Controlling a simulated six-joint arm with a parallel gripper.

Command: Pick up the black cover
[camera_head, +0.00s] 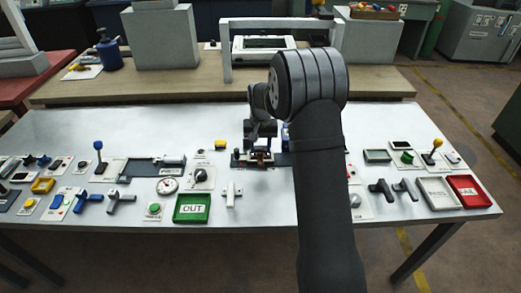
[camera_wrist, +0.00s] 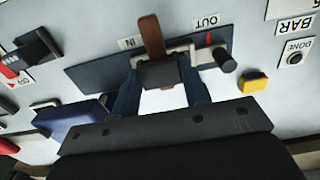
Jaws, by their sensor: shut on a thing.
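A small black block, which looks like the black cover (camera_wrist: 160,75), sits between the fingertips of my gripper (camera_wrist: 163,82) in the wrist view. The two fingers close on it from either side. Directly beyond it, a brown upright piece (camera_wrist: 151,36) rises from a dark plate (camera_wrist: 98,73) marked IN and OUT. I cannot tell whether the cover touches the plate. In the head view my gripper (camera_head: 260,143) is low over the same plate (camera_head: 240,162) at mid table, and the cover is too small to make out there.
A black knob (camera_wrist: 228,60) and a yellow block (camera_wrist: 252,82) are right of the gripper in the wrist view, with a blue part (camera_wrist: 70,117) on the left. A green OUT tray (camera_head: 192,221) and a red tray (camera_head: 468,190) are on the crowded table. A raised shelf (camera_head: 110,92) stands behind.

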